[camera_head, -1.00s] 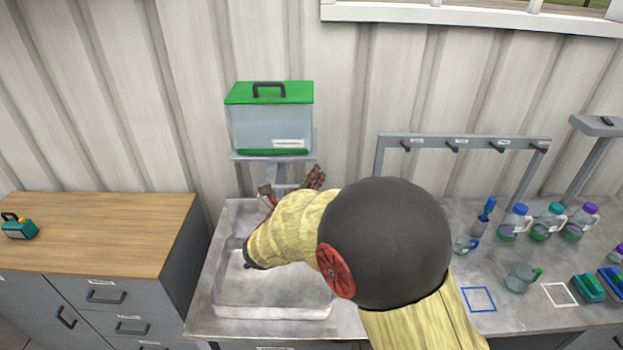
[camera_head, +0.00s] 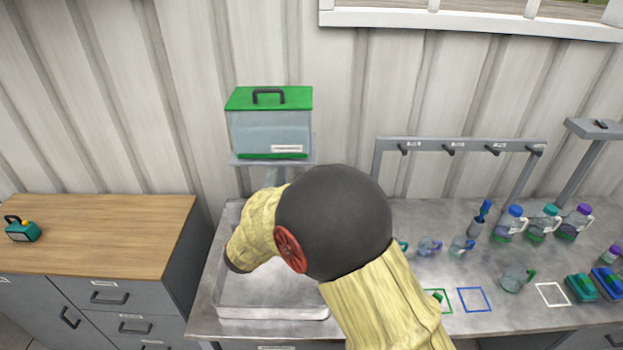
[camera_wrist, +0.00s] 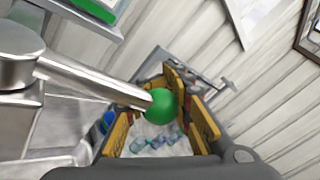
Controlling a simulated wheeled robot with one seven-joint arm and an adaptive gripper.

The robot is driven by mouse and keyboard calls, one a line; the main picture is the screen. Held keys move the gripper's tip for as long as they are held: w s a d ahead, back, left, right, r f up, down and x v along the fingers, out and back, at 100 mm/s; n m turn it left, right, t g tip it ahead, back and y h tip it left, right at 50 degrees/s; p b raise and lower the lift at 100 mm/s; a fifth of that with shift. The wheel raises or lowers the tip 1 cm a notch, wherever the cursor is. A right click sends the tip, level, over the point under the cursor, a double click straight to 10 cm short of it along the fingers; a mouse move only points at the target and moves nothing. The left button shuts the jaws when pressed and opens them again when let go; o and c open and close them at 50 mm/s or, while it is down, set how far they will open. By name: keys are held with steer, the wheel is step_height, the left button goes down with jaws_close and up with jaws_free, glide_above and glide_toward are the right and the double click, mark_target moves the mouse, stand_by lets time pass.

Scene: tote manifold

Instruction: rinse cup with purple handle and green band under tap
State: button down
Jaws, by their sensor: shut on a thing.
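My gripper (camera_wrist: 160,115) has its yellow fingers around a green ball knob (camera_wrist: 161,106) at the end of a metal bar (camera_wrist: 90,78), beside the tap's metal body, in the wrist view. The fingers are shut on the knob. In the head view my arm hides the gripper and most of the tap, below the green-lidded water tank (camera_head: 270,133). A small cup with a bluish-purple handle (camera_head: 429,246) stands on the counter right of my arm; I cannot make out a green band on it. No cup shows in the visible part of the sink (camera_head: 270,312).
Another small cup (camera_head: 461,246) and a green-handled jug (camera_head: 516,278) stand on the counter at right. Several capped bottles (camera_head: 510,224) stand behind. A hook rack (camera_head: 460,142) stands at the back. Coloured square outlines (camera_head: 474,300) mark the front. A wooden-topped cabinet (camera_head: 100,225) is at left.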

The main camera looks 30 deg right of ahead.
steer(key=shift+s+a+m+g+p, duration=0.3)
steer(key=shift+s+m+g, duration=0.1)
steer(key=shift+m+g, duration=0.15)
steer(key=c, duration=1.6)
jaws_free()
steer(key=shift+o, duration=0.5)
steer(key=shift+a, duration=0.1)
steer(key=v, duration=1.2)
steer(key=shift+f, duration=0.2)
steer(key=shift+w, duration=0.1)
